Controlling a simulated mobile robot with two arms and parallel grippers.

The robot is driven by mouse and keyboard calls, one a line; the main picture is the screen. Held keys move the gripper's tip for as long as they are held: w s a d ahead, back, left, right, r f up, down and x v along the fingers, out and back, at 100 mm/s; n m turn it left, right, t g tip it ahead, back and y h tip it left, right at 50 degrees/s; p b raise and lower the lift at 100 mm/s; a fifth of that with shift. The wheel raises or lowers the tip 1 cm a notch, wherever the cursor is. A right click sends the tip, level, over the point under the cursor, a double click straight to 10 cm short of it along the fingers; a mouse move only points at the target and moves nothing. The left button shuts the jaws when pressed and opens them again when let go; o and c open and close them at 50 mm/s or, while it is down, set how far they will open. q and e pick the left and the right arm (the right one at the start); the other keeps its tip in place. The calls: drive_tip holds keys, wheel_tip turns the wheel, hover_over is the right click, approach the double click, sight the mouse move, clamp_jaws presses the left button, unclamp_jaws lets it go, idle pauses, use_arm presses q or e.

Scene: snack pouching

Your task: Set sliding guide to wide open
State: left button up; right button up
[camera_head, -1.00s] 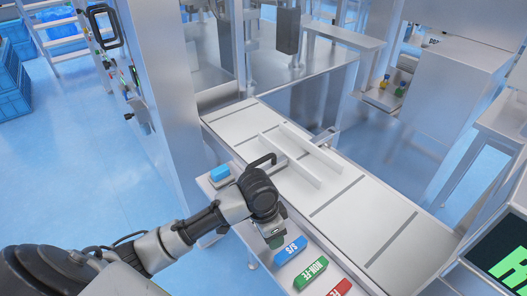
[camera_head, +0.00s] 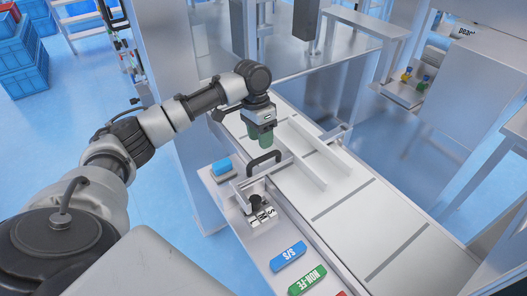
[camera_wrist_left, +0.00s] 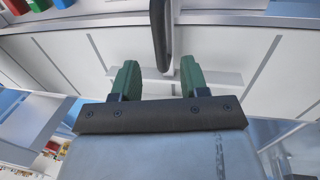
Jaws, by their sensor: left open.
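The sliding guide's black handle (camera_head: 264,160) stands on the left side of the belt, beside the near white guide rail (camera_head: 306,165). A second white rail (camera_head: 320,147) runs roughly parallel, with a gap between them. A black knob (camera_head: 256,201) sits on a small marked plate below the handle. My left gripper (camera_head: 262,143) is open with green fingers pointing down, above and just behind the handle in the head view. In the left wrist view the handle (camera_wrist_left: 160,35) shows beyond the open fingers (camera_wrist_left: 158,78), toward the right one; contact cannot be told. My right gripper is not seen.
A blue block (camera_head: 221,167) lies on the left ledge. Blue S/S (camera_head: 288,256) and green NON-FE (camera_head: 307,280) blocks lie along the near ledge. A tall metal cabinet (camera_head: 168,60) stands left of the belt. The near belt (camera_head: 370,225) is clear.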

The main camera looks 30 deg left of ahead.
use_arm(q)
hover_over(264, 167)
wheel_tip(264, 167, down, 6)
drive_tip(key=shift+s+a+r, duration=0.1)
drive_tip(key=shift+r, duration=0.15)
clamp_jaws()
